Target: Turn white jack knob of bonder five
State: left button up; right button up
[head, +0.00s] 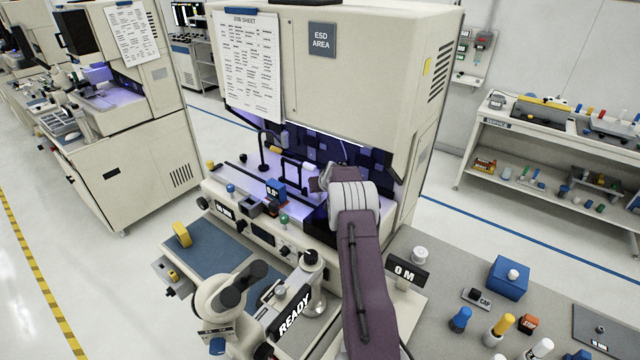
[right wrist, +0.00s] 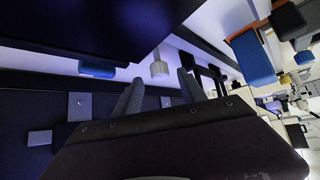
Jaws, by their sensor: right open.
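In the right wrist view, a small pale whitish knob (right wrist: 159,68) hangs from a thin stem, just beyond my right gripper's fingertips. My right gripper (right wrist: 158,86) is open and empty, its two grey fingers on either side of the line to the knob, apart from it. In the head view my right arm reaches into the lit bay of the bonder (head: 375,60); its wrist hides the fingers and this knob. My left gripper is not in view.
The bay's dark overhang is close above my right wrist. A microscope (head: 240,284) and a READY sign (head: 295,314) stand in front. A blue box (head: 508,279) and several coloured knobs stand on the right bench. Another bonder (head: 130,150) is at left.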

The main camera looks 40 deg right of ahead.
jog(key=shift+w+d+f, duration=0.35)
jog(key=shift+d+f, duration=0.1)
jog(key=shift+f, duration=0.1)
jog(key=shift+w+f+p, duration=0.2)
jog(key=shift+w+p, duration=0.05)
jog(key=shift+p, duration=0.05)
jog(key=shift+w+a+f, duration=0.15)
jog(key=shift+w+a, duration=0.05)
jog(key=shift+w, duration=0.05)
jog(key=shift+s, duration=0.1)
jog(key=shift+c, duration=0.9)
jog(key=shift+d, duration=0.15)
grip_shut()
jog(key=n+b, duration=0.1)
jog(key=b, duration=0.4)
jog(key=shift+d+f+y, duration=0.1)
jog(key=shift+f+y, duration=0.2)
jog(key=shift+y, duration=0.1)
jog(key=shift+r+n+b, duration=0.2)
jog(key=shift+n+b, duration=0.1)
jog(key=shift+b, duration=0.15)
jog(key=shift+r, duration=0.2)
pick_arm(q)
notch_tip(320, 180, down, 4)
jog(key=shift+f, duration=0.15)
pick_arm(e)
jog(key=shift+o, duration=0.9)
grip_release()
